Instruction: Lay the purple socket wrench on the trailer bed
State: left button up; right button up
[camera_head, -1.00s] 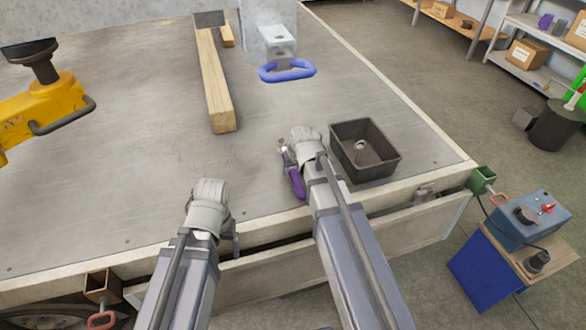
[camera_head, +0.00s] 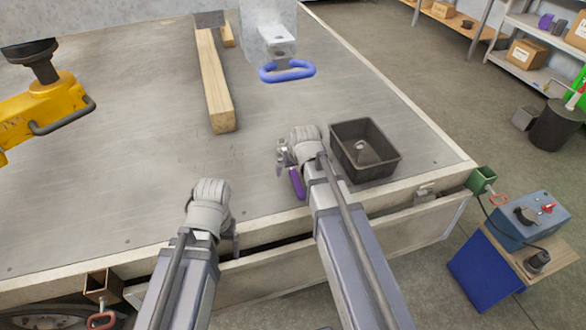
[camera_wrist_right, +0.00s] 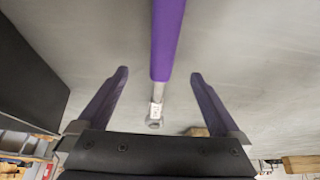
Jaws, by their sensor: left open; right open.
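The purple socket wrench (camera_head: 297,183) shows just left of my right gripper (camera_head: 303,145) in the head view, at the front of the trailer bed (camera_head: 150,150). In the right wrist view, its purple handle (camera_wrist_right: 167,40) and metal end (camera_wrist_right: 156,108) run between the two fingers of my right gripper (camera_wrist_right: 159,73). The fingers are open, with a gap on each side of the wrench. It appears to lie on the bed, though the contact is hard to see. My left gripper (camera_head: 209,192) is open and empty over the bed's front edge; its fingers are mostly hidden.
A dark open bin (camera_head: 365,150) with a small metal piece inside stands right of my right gripper. The middle of the bed is clear.

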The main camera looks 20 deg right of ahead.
jog(key=shift+r, duration=0.1)
jog(key=p+v, duration=0.7)
jog(key=shift+s+r, duration=0.2)
jog(key=shift+r, duration=0.15)
jog(key=shift+f, duration=0.1)
jog(key=b+x, duration=0.7)
jog(key=x, duration=0.1)
jog(key=shift+r, duration=0.35)
jog(key=shift+f, duration=0.1)
